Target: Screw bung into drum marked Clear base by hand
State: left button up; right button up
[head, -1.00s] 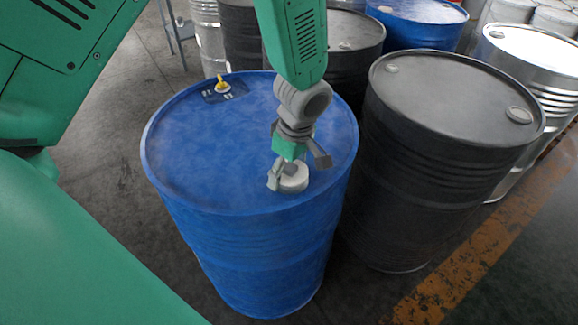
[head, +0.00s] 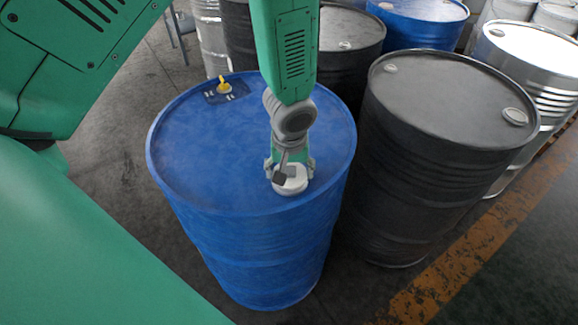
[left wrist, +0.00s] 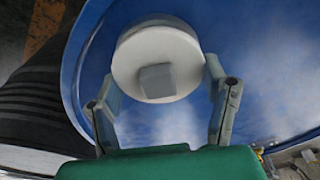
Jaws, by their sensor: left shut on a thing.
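A blue drum (head: 225,150) stands upright in the middle of the head view. No "Clear base" marking is readable on it. A pale round bung (head: 291,187) with a square boss sits at the near right of its lid, close to the rim. My left gripper (head: 290,172) comes down on it from above. In the left wrist view the gripper's fingers (left wrist: 161,72) are shut on the bung (left wrist: 155,48), one on either side. The hole and thread beneath are hidden, so I cannot tell how deep it sits. My right gripper is not in view.
A black drum (head: 440,110) stands close on the right. More drums crowd behind. Open floor (head: 105,190) lies to the left, and a yellow line (head: 470,260) crosses the right.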

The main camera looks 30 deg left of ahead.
aim_at(292, 182)
pick_arm(q)
jog(key=o, duration=1.2)
jog(key=shift+s+d, duration=0.2)
jog(key=shift+o, duration=0.2)
jog(key=shift+d+r, duration=0.15)
jog(key=shift+d, duration=0.05)
notch_tip(292, 182, up, 12)
jog(key=s+d, duration=0.1)
jog(key=shift+s+d, duration=0.15)
jog(key=shift+s, duration=0.15)
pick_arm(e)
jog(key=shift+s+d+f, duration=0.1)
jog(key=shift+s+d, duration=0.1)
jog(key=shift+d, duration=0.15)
pick_arm(q)
jog(key=shift+f, duration=0.2)
